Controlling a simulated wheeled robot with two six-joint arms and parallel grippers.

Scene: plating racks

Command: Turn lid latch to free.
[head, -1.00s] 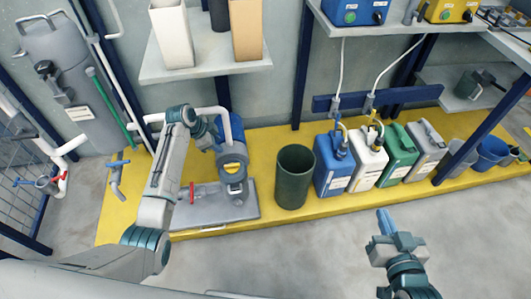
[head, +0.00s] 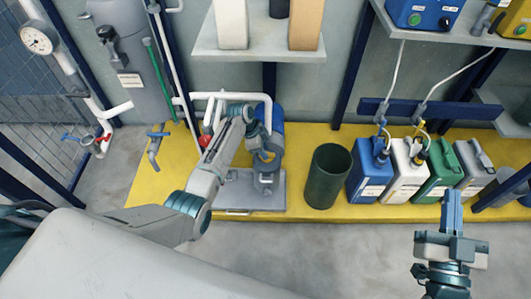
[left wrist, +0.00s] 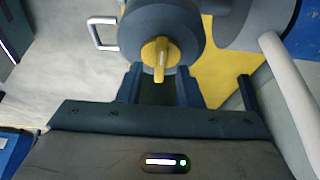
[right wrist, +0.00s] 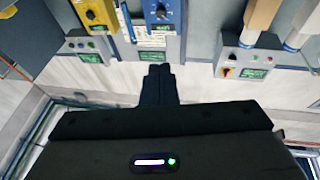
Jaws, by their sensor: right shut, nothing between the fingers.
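The lid latch (left wrist: 160,58) is a yellow handle on a round dark grey lid (left wrist: 187,22) in the left wrist view. It points roughly along the direction of my fingers. My left gripper (left wrist: 158,82) is open, its two fingers pointing at the latch with nothing visibly held; contact cannot be told. In the head view my left gripper (head: 260,136) is at the blue pump unit (head: 274,112) on a grey base plate (head: 235,196), and my arm partly hides the unit. My right gripper (head: 452,202) is shut and empty over the floor, away from the unit.
A dark green bin (head: 326,180) stands right of the unit, then several jerrycans (head: 370,172) on the yellow platform (head: 300,222). White pipes (head: 225,98) run close behind my left arm. A shelf (head: 258,48) hangs above. The floor in front is clear.

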